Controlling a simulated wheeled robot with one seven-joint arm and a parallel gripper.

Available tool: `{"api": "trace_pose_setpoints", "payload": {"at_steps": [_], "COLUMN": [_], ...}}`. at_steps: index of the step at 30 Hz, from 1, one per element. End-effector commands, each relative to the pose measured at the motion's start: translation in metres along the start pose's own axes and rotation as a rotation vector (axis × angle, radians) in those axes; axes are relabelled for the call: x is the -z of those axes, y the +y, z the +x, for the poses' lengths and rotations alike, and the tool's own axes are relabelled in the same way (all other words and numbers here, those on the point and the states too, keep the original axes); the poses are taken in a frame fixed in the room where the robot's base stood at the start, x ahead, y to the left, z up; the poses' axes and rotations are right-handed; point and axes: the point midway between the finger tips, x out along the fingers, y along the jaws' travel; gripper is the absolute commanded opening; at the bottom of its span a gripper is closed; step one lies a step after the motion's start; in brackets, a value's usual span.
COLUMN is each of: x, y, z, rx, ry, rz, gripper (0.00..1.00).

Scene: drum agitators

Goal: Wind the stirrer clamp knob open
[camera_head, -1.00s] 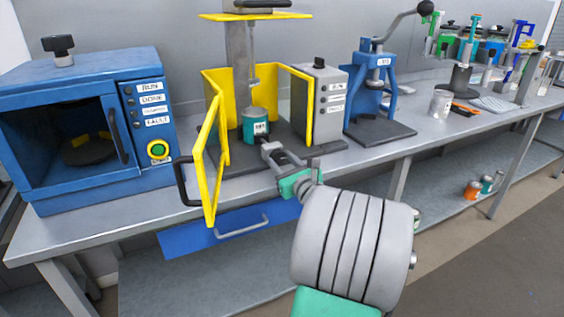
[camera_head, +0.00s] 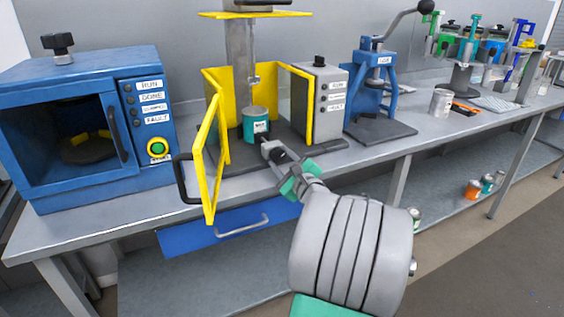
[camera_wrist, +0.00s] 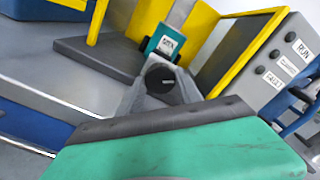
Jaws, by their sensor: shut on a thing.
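The stirrer (camera_head: 240,60) stands on the bench inside an open yellow guard (camera_head: 212,150), with a teal can (camera_head: 255,122) under its head. My gripper (camera_head: 270,150) reaches in from the front, low beside the can. In the wrist view, a round black knob (camera_wrist: 164,84) sits between the fingers of my gripper (camera_wrist: 160,92), in front of the teal can (camera_wrist: 168,44). The fingers are closed on the knob's sides. The knob's mount behind it is hidden.
A blue oven-like box (camera_head: 90,125) stands at left and a grey control box (camera_head: 325,100) at right of the guard. A blue press (camera_head: 375,90) stands further right. The yellow door swings out over the bench's front edge, left of my arm.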

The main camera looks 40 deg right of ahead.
Motion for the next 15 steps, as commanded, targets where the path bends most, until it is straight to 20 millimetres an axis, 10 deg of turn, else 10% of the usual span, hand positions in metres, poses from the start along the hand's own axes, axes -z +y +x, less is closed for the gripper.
{"api": "trace_pose_setpoints", "payload": {"at_steps": [15], "x": [0.0006], "y": [0.0009], "z": [-0.0001], "rx": [-0.002], "ry": [0.001], "rz": [-0.106], "gripper": [0.01]}}
